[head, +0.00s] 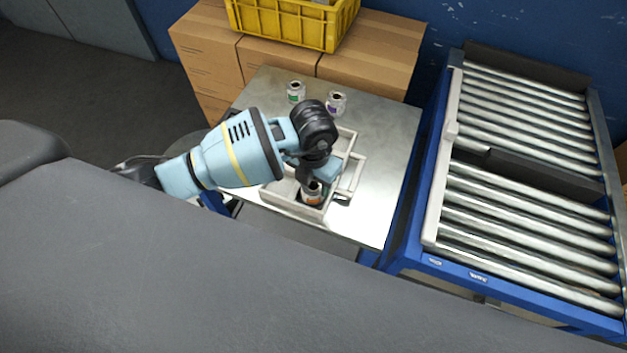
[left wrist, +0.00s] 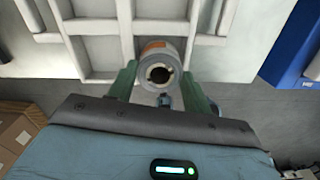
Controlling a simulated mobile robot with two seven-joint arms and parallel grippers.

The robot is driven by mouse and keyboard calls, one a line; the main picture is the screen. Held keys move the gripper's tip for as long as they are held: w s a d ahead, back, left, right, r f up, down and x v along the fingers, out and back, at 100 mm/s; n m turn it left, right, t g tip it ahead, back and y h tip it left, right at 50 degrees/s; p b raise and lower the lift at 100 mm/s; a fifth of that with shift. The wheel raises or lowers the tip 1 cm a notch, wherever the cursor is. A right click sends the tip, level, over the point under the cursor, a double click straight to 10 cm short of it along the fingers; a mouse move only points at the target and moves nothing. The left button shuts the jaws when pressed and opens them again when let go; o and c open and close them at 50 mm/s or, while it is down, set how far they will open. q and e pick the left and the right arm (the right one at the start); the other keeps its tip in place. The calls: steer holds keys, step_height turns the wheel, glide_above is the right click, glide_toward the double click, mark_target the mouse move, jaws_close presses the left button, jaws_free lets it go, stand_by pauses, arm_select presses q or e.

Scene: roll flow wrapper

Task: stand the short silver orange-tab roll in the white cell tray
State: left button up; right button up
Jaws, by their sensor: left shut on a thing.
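The short silver roll with the orange tab (head: 312,194) is at the front corner of the white cell tray (head: 291,207). My left gripper (head: 312,182) is shut on it from above. In the left wrist view the roll (left wrist: 161,68) sits between the two green fingers (left wrist: 160,88), with its orange tab and dark core hole showing. The tray (left wrist: 97,55) lies behind it there, with several square cells. The roll looks upright, at or in a front cell; whether its base touches the cell floor is hidden. My right gripper is not in view.
A green-tab roll (head: 296,92) and a purple-tab roll (head: 336,103) stand at the back of the metal table (head: 385,150). Cardboard boxes (head: 370,62) and a yellow crate (head: 290,24) are behind. A roller conveyor (head: 525,200) stands right. The table's right side is clear.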

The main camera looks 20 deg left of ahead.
arm_select(q)
steer(key=shift+f, duration=0.4)
steer(key=shift+f, duration=0.2)
steer(key=o, duration=1.1)
steer(key=shift+c, duration=0.2)
steer(key=shift+r, duration=0.15)
step_height(320, 180, up, 12)
steer(key=p, duration=0.1)
